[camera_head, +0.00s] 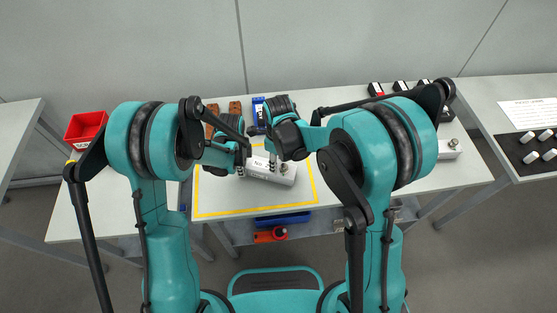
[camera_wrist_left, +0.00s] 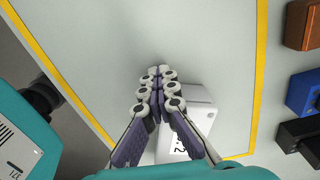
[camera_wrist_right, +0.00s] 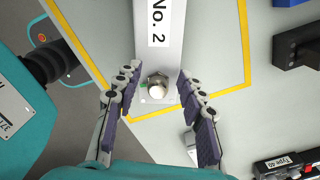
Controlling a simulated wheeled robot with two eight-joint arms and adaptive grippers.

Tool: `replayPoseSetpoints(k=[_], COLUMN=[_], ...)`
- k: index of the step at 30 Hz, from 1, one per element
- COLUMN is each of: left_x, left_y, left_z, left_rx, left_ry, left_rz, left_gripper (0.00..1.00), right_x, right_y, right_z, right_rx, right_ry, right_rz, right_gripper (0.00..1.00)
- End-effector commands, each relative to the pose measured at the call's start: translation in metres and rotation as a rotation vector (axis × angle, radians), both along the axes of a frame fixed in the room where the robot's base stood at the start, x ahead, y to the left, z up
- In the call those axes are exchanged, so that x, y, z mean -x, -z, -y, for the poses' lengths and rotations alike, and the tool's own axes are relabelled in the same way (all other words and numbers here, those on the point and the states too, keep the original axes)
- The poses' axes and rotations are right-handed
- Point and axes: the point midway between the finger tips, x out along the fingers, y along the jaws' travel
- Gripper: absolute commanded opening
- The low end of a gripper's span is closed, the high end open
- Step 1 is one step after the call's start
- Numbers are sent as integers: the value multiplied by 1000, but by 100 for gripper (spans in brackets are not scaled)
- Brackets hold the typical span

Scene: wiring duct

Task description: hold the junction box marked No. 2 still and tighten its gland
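The light grey junction box marked No. 2 (camera_head: 287,179) lies on the table inside the yellow outline; it also shows in the left wrist view (camera_wrist_left: 199,95) and the right wrist view (camera_wrist_right: 177,62). Its gland (camera_wrist_right: 157,84), a metal hex part with a pale round end, is at the box's end. My right gripper (camera_wrist_right: 158,72) is open, with a finger on each side of the gland and gaps visible. My left gripper (camera_wrist_left: 158,74) has its fingertips together over or beside the box, with nothing visible between them; contact with the box cannot be told.
Brown blocks (camera_head: 235,107) and a blue block (camera_head: 258,113) stand behind the outlined area. A red bin (camera_head: 86,128) is at the left. Black holders (camera_head: 400,87) and another grey box (camera_head: 449,149) are at the right. The outlined area's front left is clear.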

Motion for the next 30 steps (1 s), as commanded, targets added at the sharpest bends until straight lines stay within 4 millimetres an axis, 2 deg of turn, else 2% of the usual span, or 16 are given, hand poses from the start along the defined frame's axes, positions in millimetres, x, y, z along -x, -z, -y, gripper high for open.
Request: replayPoseSetpoints(k=[5,15,21,29,30], left_x=[0,0,0,0,0], left_y=[0,0,0,0,0], left_z=[0,-1,-1,-1,-1], left_rx=[-1,-2,-2,-2,-2], left_ry=[0,-1,-1,-2,-2], left_rz=[0,0,0,0,0], left_gripper=[0,0,0,0,0], right_x=[2,15,20,20,20], right_y=[0,0,0,0,0], right_z=[0,1,2,2,2], right_rx=[1,1,3,3,3], right_ry=[-80,-652,-909,-950,-950], right_rz=[-1,0,1,1,1], right_gripper=[40,40,40,40,34])
